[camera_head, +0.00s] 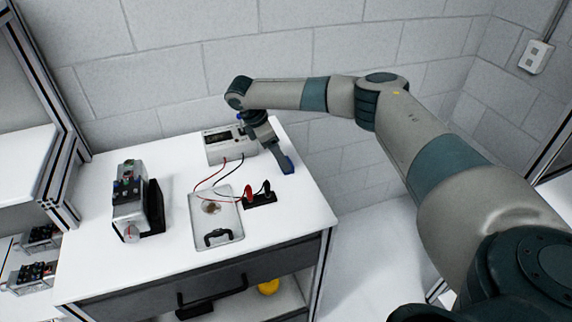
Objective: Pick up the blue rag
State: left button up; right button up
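My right arm comes in from the right and bends down at the back of the white worktable (270,225). My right gripper (279,155) points down over the table's back right edge, beside a grey meter box. A small dark blue patch (288,165) shows at its lower end. I cannot tell whether this patch is a fingertip or part of a rag. I cannot make out a separate blue rag anywhere. The finger opening is too small to judge. My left gripper is not in view.
The meter box (217,149) has red and black leads running to plugs (260,193). A silver plate with a black handle (218,216) and a servo device (132,203) stand on the table. A yellow object (268,287) lies below the drawer (215,284).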

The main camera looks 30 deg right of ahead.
jog(key=p+x, duration=0.1)
jog(key=x, duration=0.2)
jog(key=shift+w+d+p, duration=0.1)
jog(key=shift+d+p, duration=0.15)
jog(key=shift+p, duration=0.05)
jog(key=shift+d+f, duration=0.2)
jog(key=shift+f, duration=0.35)
jog(key=c, duration=1.1)
